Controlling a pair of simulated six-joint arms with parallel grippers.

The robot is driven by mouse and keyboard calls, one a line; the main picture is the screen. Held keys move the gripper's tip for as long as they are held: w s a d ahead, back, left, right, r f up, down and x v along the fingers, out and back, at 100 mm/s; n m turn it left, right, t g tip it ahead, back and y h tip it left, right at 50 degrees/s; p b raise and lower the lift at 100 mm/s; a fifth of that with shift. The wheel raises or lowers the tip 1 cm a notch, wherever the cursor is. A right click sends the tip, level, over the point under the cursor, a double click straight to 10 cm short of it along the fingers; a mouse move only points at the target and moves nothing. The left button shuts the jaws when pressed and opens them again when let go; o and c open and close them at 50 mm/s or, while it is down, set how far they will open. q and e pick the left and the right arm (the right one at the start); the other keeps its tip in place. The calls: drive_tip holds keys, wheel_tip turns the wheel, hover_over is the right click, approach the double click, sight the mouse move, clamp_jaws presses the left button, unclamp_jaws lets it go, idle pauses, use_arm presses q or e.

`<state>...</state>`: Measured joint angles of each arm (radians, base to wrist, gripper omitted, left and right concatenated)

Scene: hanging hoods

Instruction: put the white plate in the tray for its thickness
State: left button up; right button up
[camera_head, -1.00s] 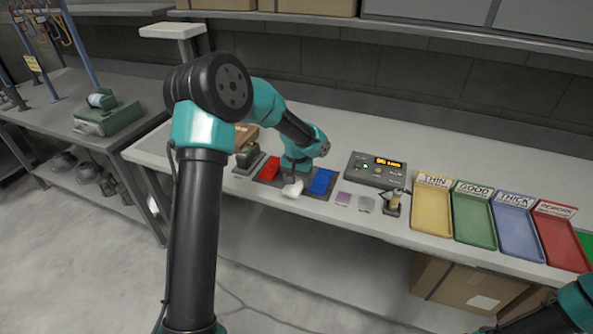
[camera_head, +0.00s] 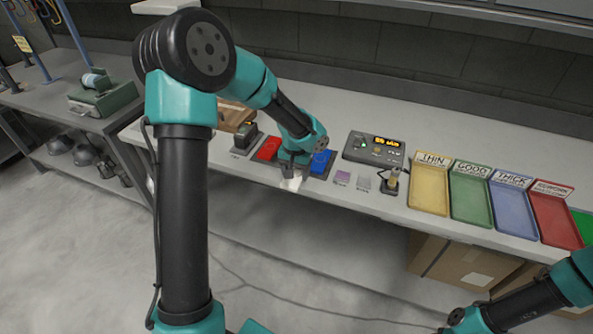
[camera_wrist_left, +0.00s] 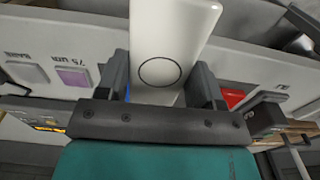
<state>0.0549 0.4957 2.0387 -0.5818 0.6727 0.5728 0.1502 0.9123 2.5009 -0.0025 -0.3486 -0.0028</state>
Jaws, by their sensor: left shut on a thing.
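A white plate (camera_wrist_left: 172,40) with a dark ring mark is between the fingers of my left gripper (camera_wrist_left: 165,88), which is shut on it. In the head view the plate (camera_head: 291,184) shows small and pale below my left gripper (camera_head: 296,172), at the bench's front edge between the red and blue blocks. Four-coloured trays stand in a row to the right: the yellow THIN tray (camera_head: 430,190), green GOOD tray (camera_head: 471,200), blue THICK tray (camera_head: 514,213) and a red tray (camera_head: 555,222), labelled REWORK. My right arm enters at lower right; its fingers do not show.
A grey gauge box (camera_head: 374,148) with a lit amber display, too small to read, stands on the bench (camera_head: 350,110). A small probe stand (camera_head: 391,181) and purple (camera_head: 342,177) and grey squares lie before it. Red (camera_head: 268,149) and blue (camera_head: 321,162) blocks flank my left gripper.

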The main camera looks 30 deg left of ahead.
use_arm(q)
drive_tip(key=w+d, duration=0.1)
drive_tip(key=d, duration=0.3)
drive_tip(key=w+d+r+m, duration=0.1)
drive_tip(key=d, duration=0.3)
drive_tip(key=w+d+m, duration=0.1)
drive_tip(key=w+d, duration=0.1)
drive_tip(key=d, duration=0.2)
drive_tip(key=shift+r, duration=0.15)
drive_tip(key=d+r+m, duration=0.1)
drive_tip(key=d+m, duration=0.2)
drive_tip(key=d, duration=1.1)
drive_tip(key=shift+w+d+r, duration=0.25)
drive_tip(key=shift+d+r, duration=0.05)
drive_tip(key=shift+d, duration=0.1)
drive_tip(key=shift+d, duration=0.1)
